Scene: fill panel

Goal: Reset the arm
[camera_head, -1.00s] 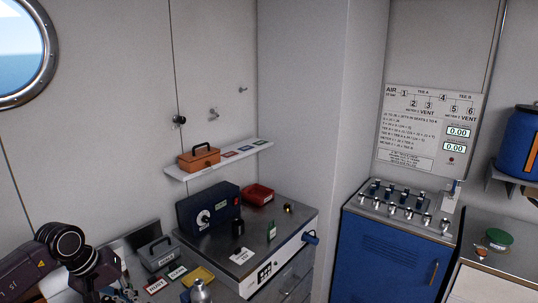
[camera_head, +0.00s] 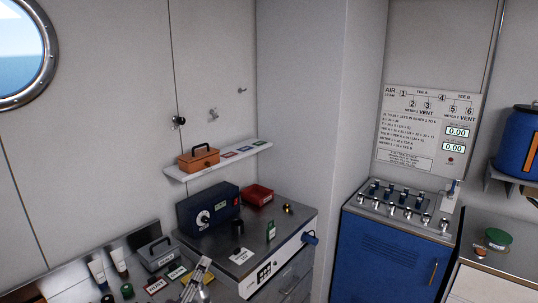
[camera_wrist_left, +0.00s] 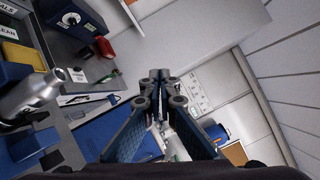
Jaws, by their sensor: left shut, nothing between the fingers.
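My right gripper is in neither view.
An orange box (camera_head: 199,159) sits on the wall shelf. The valve panel (camera_head: 400,207) tops a blue cabinet (camera_head: 385,262) on the right.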

